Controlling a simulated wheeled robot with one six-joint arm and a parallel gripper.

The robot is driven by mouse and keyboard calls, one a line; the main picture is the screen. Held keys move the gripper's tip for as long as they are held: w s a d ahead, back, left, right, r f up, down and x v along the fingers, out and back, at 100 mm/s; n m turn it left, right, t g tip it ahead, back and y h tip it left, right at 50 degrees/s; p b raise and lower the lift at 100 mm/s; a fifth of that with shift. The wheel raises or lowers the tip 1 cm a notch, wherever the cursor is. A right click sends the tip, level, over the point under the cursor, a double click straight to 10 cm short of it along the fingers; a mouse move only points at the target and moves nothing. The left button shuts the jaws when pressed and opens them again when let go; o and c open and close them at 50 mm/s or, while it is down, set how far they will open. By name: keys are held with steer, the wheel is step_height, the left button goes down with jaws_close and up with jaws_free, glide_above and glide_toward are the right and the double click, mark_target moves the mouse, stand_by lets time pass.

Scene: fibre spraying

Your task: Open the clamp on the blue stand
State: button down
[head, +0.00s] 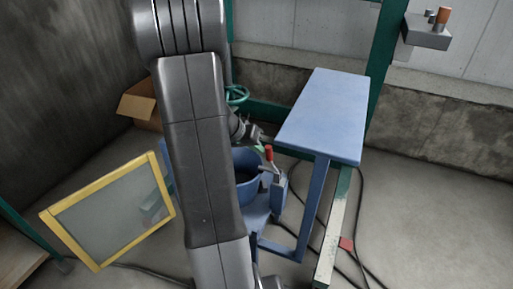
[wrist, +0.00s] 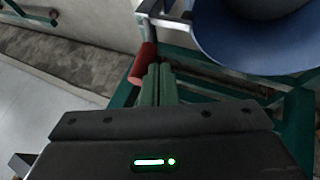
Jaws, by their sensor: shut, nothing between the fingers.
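The clamp has a red handle (head: 269,153) and a grey metal body; it sits at the blue stand (head: 262,207), beside a round blue holder (head: 244,161). My gripper (head: 260,147) is just left of the red handle in the head view. In the wrist view its green fingers (wrist: 159,70) are together and empty. The red handle (wrist: 144,62) is close beside their tips on the left; I cannot tell whether they touch. The grey clamp bar (wrist: 170,18) and the blue holder (wrist: 255,42) lie beyond. My arm hides part of the stand in the head view.
A blue table (head: 325,112) stands right of the clamp, close to my gripper. A yellow-framed panel (head: 110,212) and a cardboard box (head: 138,104) are at the left. Green posts (head: 384,55) and cables on the floor (head: 361,215) are at the right.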

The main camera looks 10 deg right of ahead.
mark_target(269, 148)
steer(key=shift+s+d+r, duration=0.2)
steer(key=shift+d, duration=0.15)
steer(key=shift+s+d+r+m+t+y, duration=0.25)
steer(key=shift+s+d+r+t+y, duration=0.15)
steer(key=shift+d+y, duration=0.2)
steer(key=shift+s+d+r+m+t+y, duration=0.25)
steer(key=shift+s+d+r+t+y, duration=0.15)
steer(key=shift+y, duration=0.2)
steer(key=s+d+f+t+y+p, duration=0.1)
steer(key=s+d+y+p, duration=0.1)
steer(key=s+d+p, duration=0.3)
steer(key=shift+d+f+m, duration=0.15)
steer(key=shift+d+m, duration=0.15)
steer(key=shift+d, duration=0.8)
